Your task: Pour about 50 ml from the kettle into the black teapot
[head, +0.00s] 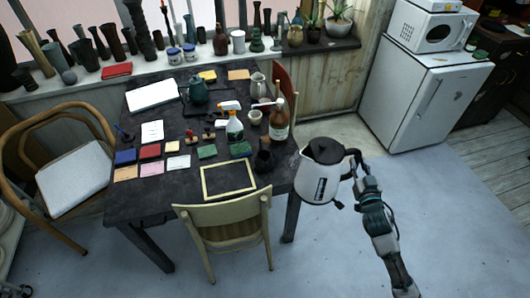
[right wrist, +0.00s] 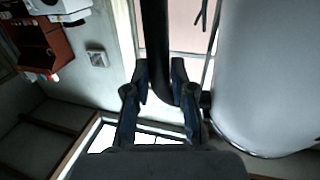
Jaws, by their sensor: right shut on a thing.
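The white kettle (head: 322,178) with a black lid and handle hangs upright in the air, just off the right edge of the table (head: 185,200). My right gripper (head: 358,170) is shut on its black handle (right wrist: 157,45), as the right wrist view shows with the kettle's white body (right wrist: 270,75) beside the fingers. A small black pot (head: 264,161), which looks like the black teapot, stands near the table's right edge, left of the kettle. A dark teal teapot (head: 198,92) stands at the back of the table. My left gripper is not in view.
A brown bottle (head: 279,122), a white bottle (head: 234,128) and a small cup (head: 255,117) stand behind the black pot. A yellow-framed board (head: 229,181) lies left of it. A chair (head: 225,225) stands at the front. The floor right of the table is clear.

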